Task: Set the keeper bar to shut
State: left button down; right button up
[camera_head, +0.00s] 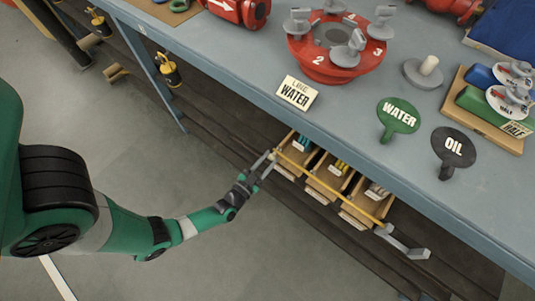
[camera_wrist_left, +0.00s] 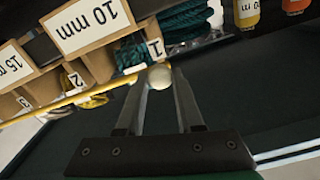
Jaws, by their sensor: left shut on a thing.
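The keeper bar (camera_head: 328,187) is a thin yellow bar. In the head view it runs slantwise across the fronts of the small wooden bins under the table edge. In the left wrist view the bar (camera_wrist_left: 58,104) comes in from the left and ends at a pale round knob (camera_wrist_left: 159,77) between my fingertips. My left gripper (camera_head: 269,160) is at the bar's left end in the head view. In the left wrist view the gripper (camera_wrist_left: 158,84) is shut on this knob end.
Wooden bins (camera_head: 352,212) hold coloured coils and carry number tags. A grey bracket-like piece (camera_head: 404,243) is at the bar's right end. The blue-grey table (camera_head: 235,62) overhangs the bins and carries a red numbered ring (camera_head: 325,66) and sign paddles. Open floor lies in front.

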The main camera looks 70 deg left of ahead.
dwell(0.3)
pick_arm(q)
jog(key=c, duration=0.5)
grip_release()
jog(key=shift+c, duration=0.2)
jog(key=shift+d, duration=0.1)
jog(key=p+v, duration=0.3)
jog(key=v, duration=0.8)
jog(key=shift+s, duration=0.25)
jog(key=shift+d, duration=0.1)
